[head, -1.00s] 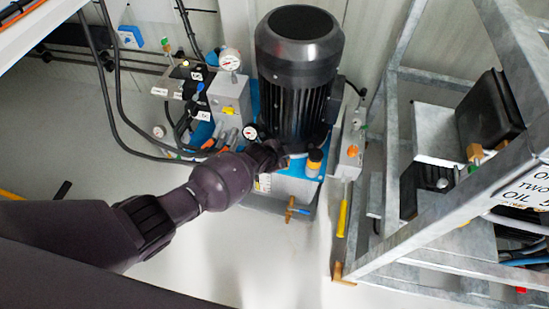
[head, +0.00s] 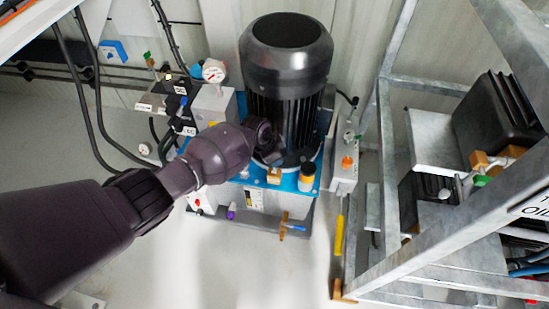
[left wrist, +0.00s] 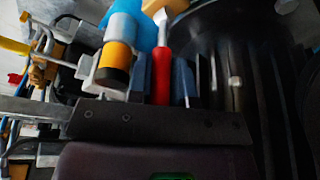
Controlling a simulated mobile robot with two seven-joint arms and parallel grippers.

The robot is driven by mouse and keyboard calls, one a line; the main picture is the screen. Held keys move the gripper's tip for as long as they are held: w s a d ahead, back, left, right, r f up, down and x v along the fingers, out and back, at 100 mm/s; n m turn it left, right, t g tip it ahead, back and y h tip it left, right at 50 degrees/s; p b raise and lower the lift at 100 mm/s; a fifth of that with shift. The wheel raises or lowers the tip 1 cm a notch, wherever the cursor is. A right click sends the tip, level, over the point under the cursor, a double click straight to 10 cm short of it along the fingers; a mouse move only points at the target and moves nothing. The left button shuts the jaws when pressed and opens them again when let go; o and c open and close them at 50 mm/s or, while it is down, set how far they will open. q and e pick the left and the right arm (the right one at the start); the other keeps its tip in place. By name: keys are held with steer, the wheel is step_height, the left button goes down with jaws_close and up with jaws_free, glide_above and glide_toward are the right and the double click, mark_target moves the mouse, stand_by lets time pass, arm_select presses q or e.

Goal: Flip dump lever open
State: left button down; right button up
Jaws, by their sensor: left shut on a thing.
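In the left wrist view a lever with a red handle (left wrist: 161,72) and a pale metal shaft stands upright in the picture. My left gripper (left wrist: 160,90) has a blue-grey finger on each side of the red handle and is shut on it. In the head view my left gripper (head: 264,142) is at the front left of the black motor (head: 287,70), and the arm hides the lever there. My right gripper is not in view.
Close by are a yellow-banded cylinder (left wrist: 115,60), a pressure gauge (head: 214,71) and the blue pump base (head: 285,183). A galvanised steel frame (head: 418,245) stands at the right. The floor in front of the pump is clear.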

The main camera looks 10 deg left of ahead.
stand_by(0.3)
arm_select(q)
steer(key=c, duration=1)
jaws_free()
steer(key=shift+c, duration=0.2)
steer(key=shift+a+r, duration=0.15)
steer(key=shift+r, duration=0.35)
steer(key=p+v, duration=0.4)
steer(key=v, duration=0.5)
steer(key=shift+r, duration=0.4)
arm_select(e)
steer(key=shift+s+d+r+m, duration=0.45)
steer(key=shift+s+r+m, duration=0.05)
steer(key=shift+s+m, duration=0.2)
arm_select(q)
steer(key=shift+s+a, duration=0.1)
steer(key=shift+a, duration=0.05)
